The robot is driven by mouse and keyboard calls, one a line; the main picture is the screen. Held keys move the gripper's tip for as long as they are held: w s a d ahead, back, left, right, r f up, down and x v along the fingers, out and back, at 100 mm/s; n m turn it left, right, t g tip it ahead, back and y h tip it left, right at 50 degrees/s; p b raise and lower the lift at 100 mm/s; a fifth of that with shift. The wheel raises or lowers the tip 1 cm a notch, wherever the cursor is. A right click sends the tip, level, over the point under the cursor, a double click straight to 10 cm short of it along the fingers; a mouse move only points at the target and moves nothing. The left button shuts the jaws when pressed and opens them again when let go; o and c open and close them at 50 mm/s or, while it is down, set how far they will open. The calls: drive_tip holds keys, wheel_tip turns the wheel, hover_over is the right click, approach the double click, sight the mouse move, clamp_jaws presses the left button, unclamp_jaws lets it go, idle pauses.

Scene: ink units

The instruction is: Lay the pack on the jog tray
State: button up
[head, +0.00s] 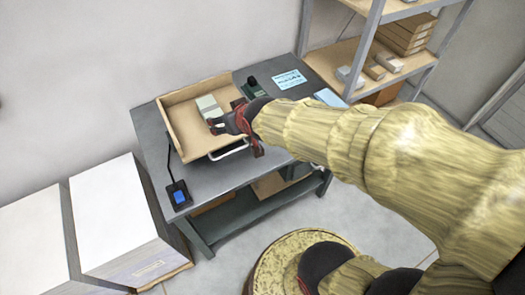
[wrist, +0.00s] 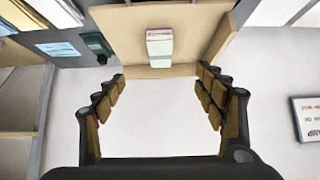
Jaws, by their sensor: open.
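The pack is a pale block (head: 207,104) with a whitish top and grey-green tints. It lies in the tan jog tray (head: 176,117) on the grey table, and my gripper partly covers it in the head view. In the wrist view the pack (wrist: 159,46) is on the tray floor close to one wall of the tray (wrist: 115,30), ahead of the fingers. My gripper (head: 236,126) is over the right part of the tray. In the wrist view its fingers (wrist: 159,92) are wide apart with nothing between them, and the pack is beyond the fingertips.
A small device with a blue face (head: 178,195) is at the table's front left. Shelving with boxes (head: 402,40) stands at the right; white-topped stacks (head: 115,205) stand at the left.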

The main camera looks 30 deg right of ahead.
drive_tip(key=s+r+g, duration=0.1)
drive_tip(key=s+r, duration=0.2)
drive_tip(key=s, duration=0.6)
drive_tip(key=s+r+g, duration=0.2)
drive_tip(key=s+r, duration=0.1)
drive_tip(key=s, duration=0.7)
drive_tip(key=shift+g, duration=0.3)
